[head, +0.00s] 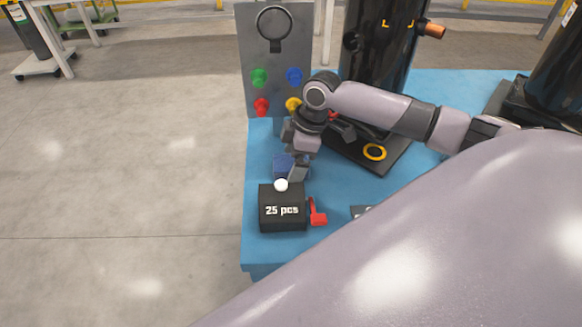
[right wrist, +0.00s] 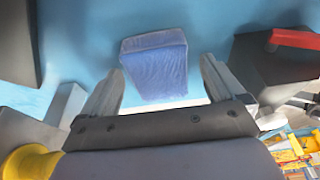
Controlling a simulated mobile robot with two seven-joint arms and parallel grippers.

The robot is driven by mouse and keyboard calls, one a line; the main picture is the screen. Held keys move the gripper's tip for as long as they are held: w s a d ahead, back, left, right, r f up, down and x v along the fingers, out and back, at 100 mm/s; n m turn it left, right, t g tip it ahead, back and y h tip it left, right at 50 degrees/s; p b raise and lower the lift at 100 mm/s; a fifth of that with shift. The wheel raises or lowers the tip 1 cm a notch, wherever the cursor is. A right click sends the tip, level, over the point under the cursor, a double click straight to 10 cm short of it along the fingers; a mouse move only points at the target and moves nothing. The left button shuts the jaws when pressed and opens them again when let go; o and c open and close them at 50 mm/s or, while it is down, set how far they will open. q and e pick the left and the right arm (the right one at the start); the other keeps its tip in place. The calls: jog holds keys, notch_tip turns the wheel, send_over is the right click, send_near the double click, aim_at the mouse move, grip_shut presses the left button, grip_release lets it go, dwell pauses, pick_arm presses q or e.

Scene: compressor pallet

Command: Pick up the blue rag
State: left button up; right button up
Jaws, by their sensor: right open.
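The blue rag (head: 284,164) lies on the light blue pallet top (head: 262,145), just behind the black box marked "25 pcs" in the head view. In the right wrist view the rag (right wrist: 155,62) is a folded blue block ahead of the fingertips, a little left of centre between them. My right gripper (head: 297,168) is over the rag and partly hides it. In the right wrist view my right gripper (right wrist: 160,88) is open and empty, its two fingers apart. I cannot tell its exact height above the rag. My left gripper is not in view.
A grey panel (head: 265,55) with coloured knobs stands behind. Black compressor parts (head: 378,45) are at the back right. Left floor is free.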

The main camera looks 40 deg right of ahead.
aim_at(293, 162)
jog(key=shift+f, duration=0.25)
jog(key=shift+c, duration=0.4)
jog(key=c, duration=1)
jog(key=shift+o, duration=0.2)
jog(key=shift+r, duration=0.15)
jog(key=shift+w+r, duration=0.1)
jog(key=shift+r, duration=0.45)
notch_tip(293, 162, up, 19)
jog(key=p, duration=0.3)
jog(key=shift+f, duration=0.15)
